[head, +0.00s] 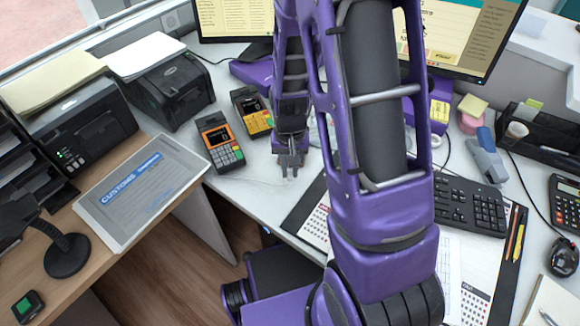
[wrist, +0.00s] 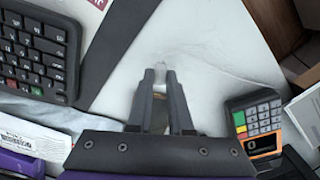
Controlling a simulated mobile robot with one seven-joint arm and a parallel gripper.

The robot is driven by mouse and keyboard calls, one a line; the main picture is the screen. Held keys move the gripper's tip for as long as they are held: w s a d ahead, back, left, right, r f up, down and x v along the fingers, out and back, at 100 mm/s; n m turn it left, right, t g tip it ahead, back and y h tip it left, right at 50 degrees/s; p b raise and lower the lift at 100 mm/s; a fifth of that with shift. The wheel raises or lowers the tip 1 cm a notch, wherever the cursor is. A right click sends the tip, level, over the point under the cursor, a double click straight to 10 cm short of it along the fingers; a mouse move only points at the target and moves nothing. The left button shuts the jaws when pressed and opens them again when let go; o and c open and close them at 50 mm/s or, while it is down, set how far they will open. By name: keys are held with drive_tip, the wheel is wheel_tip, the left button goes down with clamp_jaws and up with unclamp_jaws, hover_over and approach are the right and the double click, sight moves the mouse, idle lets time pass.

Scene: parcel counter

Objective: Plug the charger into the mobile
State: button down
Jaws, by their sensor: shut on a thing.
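My gripper (head: 290,167) hangs over the white desk, just in front of the card terminals. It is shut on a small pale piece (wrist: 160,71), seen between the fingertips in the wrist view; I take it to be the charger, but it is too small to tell. In the wrist view my gripper (wrist: 159,78) points at bare white desk. I cannot clearly make out a mobile; my arm hides the middle of the desk. An orange-faced terminal (head: 219,143) stands left of my gripper, and a yellow one (head: 252,112) is behind it to the left.
A keyboard (head: 470,205) and dark desk mat (head: 302,210) lie to the right. A small device with a green screen (head: 27,306) is at lower left.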

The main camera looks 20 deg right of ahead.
drive_tip(key=shift+f+b, duration=0.55)
drive_tip(key=shift+f, duration=0.4)
drive_tip(key=shift+w+d+f, duration=0.1)
drive_tip(key=shift+w+d, duration=0.1)
drive_tip(key=shift+w, duration=0.5)
drive_tip(key=shift+a+f, duration=0.1)
drive_tip(key=shift+f, duration=0.05)
drive_tip(key=shift+w+d, duration=0.3)
drive_tip(key=shift+w, duration=0.3)
drive_tip(key=c, duration=0.8)
unclamp_jaws()
drive_tip(key=shift+o, duration=0.2)
wheel_tip(320, 180, up, 18)
drive_tip(key=p, duration=0.3)
drive_tip(key=shift+f, duration=0.25)
idle(0.5)
